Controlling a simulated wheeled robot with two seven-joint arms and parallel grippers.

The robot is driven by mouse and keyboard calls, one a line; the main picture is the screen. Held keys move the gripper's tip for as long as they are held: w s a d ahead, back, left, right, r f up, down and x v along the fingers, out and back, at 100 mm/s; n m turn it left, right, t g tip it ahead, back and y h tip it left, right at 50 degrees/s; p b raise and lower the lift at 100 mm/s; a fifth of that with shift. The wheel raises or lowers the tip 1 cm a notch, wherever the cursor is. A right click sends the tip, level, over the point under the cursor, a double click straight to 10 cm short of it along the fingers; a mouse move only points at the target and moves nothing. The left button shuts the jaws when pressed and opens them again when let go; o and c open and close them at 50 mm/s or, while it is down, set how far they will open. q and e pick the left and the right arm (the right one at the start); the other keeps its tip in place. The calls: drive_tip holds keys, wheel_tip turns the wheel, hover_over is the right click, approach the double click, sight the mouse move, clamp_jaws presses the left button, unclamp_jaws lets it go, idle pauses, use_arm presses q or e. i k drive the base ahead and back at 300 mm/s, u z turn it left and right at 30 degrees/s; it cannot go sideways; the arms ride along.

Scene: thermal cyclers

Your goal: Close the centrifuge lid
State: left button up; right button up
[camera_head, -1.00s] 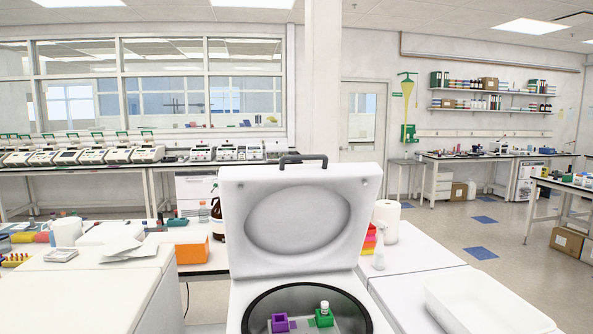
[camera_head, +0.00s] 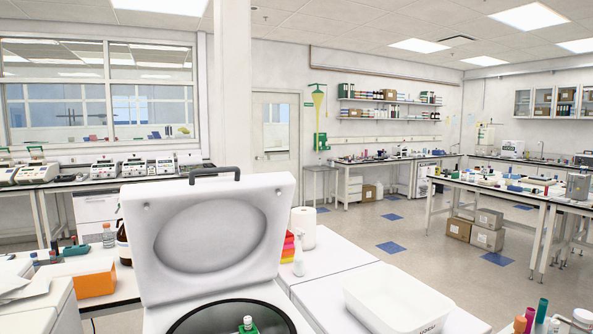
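The centrifuge lid (camera_head: 208,236) stands open, raised almost upright behind the centrifuge opening. It is white with a large oval recess on its inner face. A dark handle (camera_head: 214,174) sits on its top edge. The centrifuge bowl (camera_head: 195,317) shows below it at the bottom edge, cut off by the frame. A green holder with a white-capped tube (camera_head: 248,323) is inside the bowl. Neither of my grippers shows in the view.
A white tray (camera_head: 398,303) lies on the white surface right of the centrifuge. A paper roll (camera_head: 303,228) and a spray bottle (camera_head: 298,256) stand beside the lid. An orange box (camera_head: 92,279) is at left. Open floor lies beyond at right.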

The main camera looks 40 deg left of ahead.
sight(191, 236)
drive_tip(key=z, duration=1.4)
drive_tip(key=k, duration=1.15)
drive_tip(key=u, duration=1.9)
